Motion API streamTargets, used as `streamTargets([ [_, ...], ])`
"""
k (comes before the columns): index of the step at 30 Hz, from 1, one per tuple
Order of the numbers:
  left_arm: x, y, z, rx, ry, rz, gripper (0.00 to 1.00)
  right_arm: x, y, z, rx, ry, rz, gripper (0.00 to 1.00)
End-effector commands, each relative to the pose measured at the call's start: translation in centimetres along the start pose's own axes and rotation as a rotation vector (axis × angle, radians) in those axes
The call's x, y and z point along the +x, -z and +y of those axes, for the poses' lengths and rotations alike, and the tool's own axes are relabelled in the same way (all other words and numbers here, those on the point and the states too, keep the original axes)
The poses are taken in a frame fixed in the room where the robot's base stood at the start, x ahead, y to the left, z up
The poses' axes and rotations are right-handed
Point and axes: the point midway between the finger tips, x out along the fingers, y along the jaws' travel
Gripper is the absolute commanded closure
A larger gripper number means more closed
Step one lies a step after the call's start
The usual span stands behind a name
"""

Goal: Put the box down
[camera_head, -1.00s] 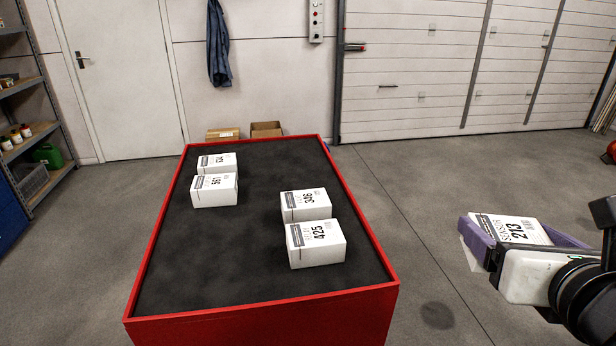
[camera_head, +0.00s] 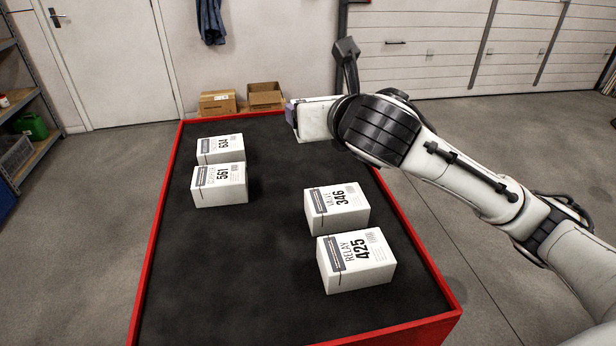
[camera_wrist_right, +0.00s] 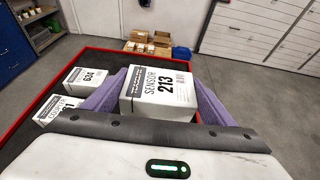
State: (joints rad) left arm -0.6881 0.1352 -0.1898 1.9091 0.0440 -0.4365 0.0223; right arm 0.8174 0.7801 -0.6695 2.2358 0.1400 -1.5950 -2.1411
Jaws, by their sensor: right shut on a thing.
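The white box labelled SENSOR 213 (camera_wrist_right: 160,92) is between the purple fingers of my right gripper (camera_wrist_right: 155,95) in the right wrist view. The gripper is shut on it. In the head view my right gripper (camera_head: 291,114) is over the far right part of the red-rimmed table (camera_head: 160,245) with a dark top. The box is hidden there behind the gripper and wrist. I cannot tell the box's height above the top. My left gripper is not in view.
Boxes 634 (camera_head: 219,149) and 561 (camera_head: 219,186) stand at the table's left. Boxes 346 (camera_head: 337,208) and 425 (camera_head: 356,262) stand at its right. The middle strip is bare.

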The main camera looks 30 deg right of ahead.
Motion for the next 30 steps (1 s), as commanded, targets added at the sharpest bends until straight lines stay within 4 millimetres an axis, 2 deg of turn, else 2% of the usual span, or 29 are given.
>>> streamTargets([
  [2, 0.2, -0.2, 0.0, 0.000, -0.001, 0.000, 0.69, 1.0, 0.5, -0.4, 0.009, 0.019, 0.002, 0.51],
  [6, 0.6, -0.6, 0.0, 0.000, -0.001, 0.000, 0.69, 2.1, 3.1, -0.3, 0.008, 0.021, 0.006, 0.51],
  [9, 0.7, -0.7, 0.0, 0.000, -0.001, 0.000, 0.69, 2.6, 4.5, -0.3, 0.007, 0.020, 0.004, 0.51],
  [16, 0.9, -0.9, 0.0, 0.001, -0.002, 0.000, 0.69, 3.2, 6.2, -0.3, 0.008, 0.020, 0.002, 0.51],
  [21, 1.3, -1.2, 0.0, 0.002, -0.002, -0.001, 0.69, 4.0, 8.6, -0.3, 0.008, 0.020, 0.004, 0.51],
  [30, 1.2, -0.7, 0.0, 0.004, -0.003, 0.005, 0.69, 4.1, 8.7, -0.3, 0.009, 0.019, -0.001, 0.51],
])
